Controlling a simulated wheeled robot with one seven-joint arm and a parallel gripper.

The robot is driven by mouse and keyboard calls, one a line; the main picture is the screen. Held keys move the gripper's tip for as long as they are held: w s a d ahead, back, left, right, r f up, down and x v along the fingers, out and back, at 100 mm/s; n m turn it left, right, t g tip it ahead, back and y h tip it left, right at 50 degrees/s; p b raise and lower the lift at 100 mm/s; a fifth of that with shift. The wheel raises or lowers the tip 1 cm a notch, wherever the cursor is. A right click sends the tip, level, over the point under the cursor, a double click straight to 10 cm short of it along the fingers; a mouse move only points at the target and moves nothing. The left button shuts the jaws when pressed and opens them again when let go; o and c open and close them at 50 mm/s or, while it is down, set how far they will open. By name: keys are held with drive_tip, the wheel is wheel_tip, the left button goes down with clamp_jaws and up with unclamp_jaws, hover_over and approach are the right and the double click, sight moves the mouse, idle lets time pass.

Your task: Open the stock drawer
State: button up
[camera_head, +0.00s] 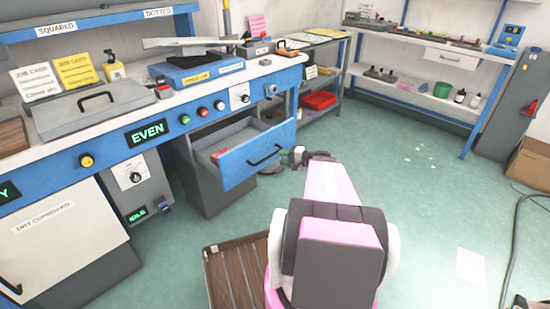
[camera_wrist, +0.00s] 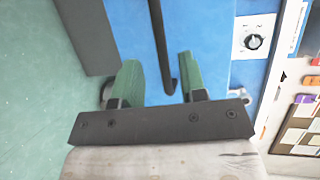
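A grey drawer with a blue front (camera_head: 236,161) stands pulled out from under the workbench; I see no name on it. Its black bar handle (camera_head: 265,156) is on the front, and a small red item (camera_head: 219,153) lies inside. My gripper (camera_head: 297,157) is just right of the drawer front, partly hidden by my pink arm. In the wrist view its two green fingers (camera_wrist: 160,85) are apart. The handle (camera_wrist: 159,45) shows between them against the blue front, with visible gaps on both sides.
The blue-edged workbench (camera_head: 150,107) above carries job cards, a grey case (camera_head: 95,108) and a blue box. A dry cupboard (camera_head: 60,235) is at left. The green floor to the right is mostly clear.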

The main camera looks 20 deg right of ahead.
drive_tip(key=shift+v, duration=1.95)
drive_tip(key=s+a+n+g+h, duration=0.3)
drive_tip(key=a+n+g+h, duration=0.1)
drive_tip(key=a, duration=0.6)
drive_tip(key=s+a+f+n+g+h, duration=0.1)
drive_tip(key=s+a+n+g+h, duration=0.3)
drive_tip(key=a+h, duration=0.4)
drive_tip(key=shift+a+f+n+g, duration=0.3)
drive_tip(key=shift+a+n+g, duration=0.2)
drive_tip(key=shift+a+g, duration=0.6)
drive_tip(key=shift+s, duration=0.15)
